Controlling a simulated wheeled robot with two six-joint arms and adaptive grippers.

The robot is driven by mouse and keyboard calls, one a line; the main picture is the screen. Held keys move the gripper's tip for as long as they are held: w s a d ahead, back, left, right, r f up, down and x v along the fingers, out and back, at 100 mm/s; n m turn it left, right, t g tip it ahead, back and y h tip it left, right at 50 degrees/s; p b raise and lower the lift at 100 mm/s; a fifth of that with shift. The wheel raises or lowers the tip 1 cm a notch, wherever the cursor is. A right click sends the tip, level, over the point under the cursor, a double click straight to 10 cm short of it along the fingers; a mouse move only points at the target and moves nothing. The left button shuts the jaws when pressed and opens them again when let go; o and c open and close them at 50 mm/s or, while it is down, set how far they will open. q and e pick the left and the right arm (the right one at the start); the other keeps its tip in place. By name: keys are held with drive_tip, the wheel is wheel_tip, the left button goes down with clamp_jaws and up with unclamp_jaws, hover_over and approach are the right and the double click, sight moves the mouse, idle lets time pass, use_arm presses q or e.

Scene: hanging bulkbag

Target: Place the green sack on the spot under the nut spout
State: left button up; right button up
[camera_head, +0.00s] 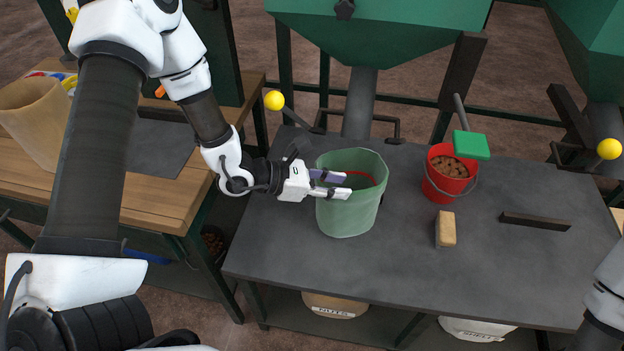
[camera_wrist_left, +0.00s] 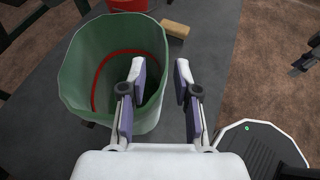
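The green sack (camera_head: 348,212) stands upright and open on the dark tabletop, with a red ring inside; it also shows in the left wrist view (camera_wrist_left: 82,75). A grey spout (camera_head: 359,103) comes down from the green hopper (camera_head: 378,35) behind the sack. My right gripper is outside the head view; only its arm shows.
A red bucket (camera_head: 436,190) of nuts with a green scoop (camera_head: 471,145) stands right of the sack. A tan block (camera_head: 446,229) and a dark bar (camera_head: 535,221) lie on the table (camera_head: 400,270). A yellow-knobbed lever (camera_head: 274,100) is near the spout. The front table is clear.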

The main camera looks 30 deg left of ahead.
use_arm(q)
drive_tip(key=p+v, duration=0.1)
drive_tip(key=v, duration=0.6)
drive_tip(key=shift+s+a, duration=0.3)
drive_tip(key=shift+r, duration=0.1)
idle(0.6)
